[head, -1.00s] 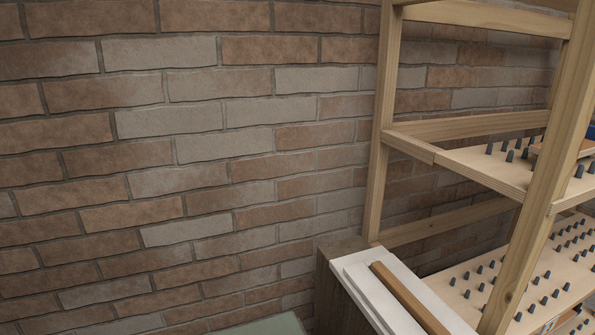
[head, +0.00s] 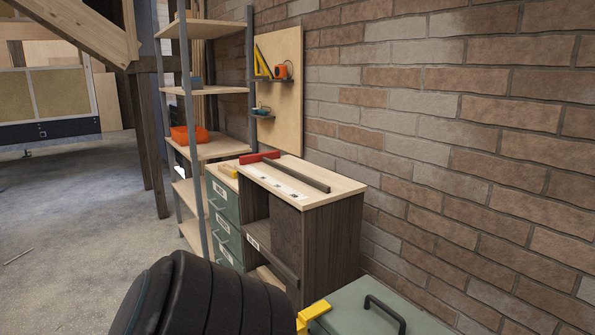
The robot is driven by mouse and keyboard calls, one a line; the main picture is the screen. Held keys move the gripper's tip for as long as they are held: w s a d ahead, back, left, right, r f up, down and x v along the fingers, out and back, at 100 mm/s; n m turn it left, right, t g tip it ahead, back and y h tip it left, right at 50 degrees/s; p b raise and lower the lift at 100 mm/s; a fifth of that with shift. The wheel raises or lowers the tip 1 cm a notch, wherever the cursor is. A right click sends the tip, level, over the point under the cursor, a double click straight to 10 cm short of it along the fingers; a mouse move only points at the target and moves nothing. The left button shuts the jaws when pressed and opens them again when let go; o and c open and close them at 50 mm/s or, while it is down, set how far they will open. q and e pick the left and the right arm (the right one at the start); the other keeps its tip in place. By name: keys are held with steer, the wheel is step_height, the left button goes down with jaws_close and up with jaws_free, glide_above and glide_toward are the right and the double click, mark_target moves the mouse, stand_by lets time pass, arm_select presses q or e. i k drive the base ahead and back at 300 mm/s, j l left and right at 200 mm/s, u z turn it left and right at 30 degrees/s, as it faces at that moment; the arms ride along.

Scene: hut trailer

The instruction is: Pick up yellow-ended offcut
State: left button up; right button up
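I cannot pick out the yellow-ended offcut for certain. A small yellow piece (head: 314,311) shows at the bottom, by the green box; its left side runs behind a dark rounded shape, so I cannot tell what it belongs to. A small yellowish block (head: 229,171) lies on the green drawer unit, too small to make out. Neither gripper is in view.
A dark wood cabinet (head: 333,240) with a pale top carries a brown strip (head: 298,173) and a red piece (head: 258,158). Green drawers (head: 223,203) and a shelf rack (head: 202,150) with an orange bin (head: 189,135) stand beyond. Open concrete floor (head: 75,240) lies left.

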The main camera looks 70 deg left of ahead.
mark_target(228, 170)
steer(key=u, duration=2.8)
steer(key=i+j+u, duration=0.25)
steer(key=i+u, duration=0.55)
steer(key=i, duration=1)
steer(key=i+z, duration=0.15)
steer(key=i, duration=0.5)
steer(key=i+j+z, duration=0.15)
steer(key=i, duration=0.5)
steer(key=i+j+z, duration=0.15)
steer(key=i+z, duration=0.3)
steer(key=i+j+z, duration=0.25)
steer(key=z, duration=0.2)
steer(key=i+j+z, duration=0.3)
steer(key=z, duration=0.15)
steer(key=i+j+z, duration=0.2)
steer(key=j+z, duration=0.2)
steer(key=j, duration=0.15)
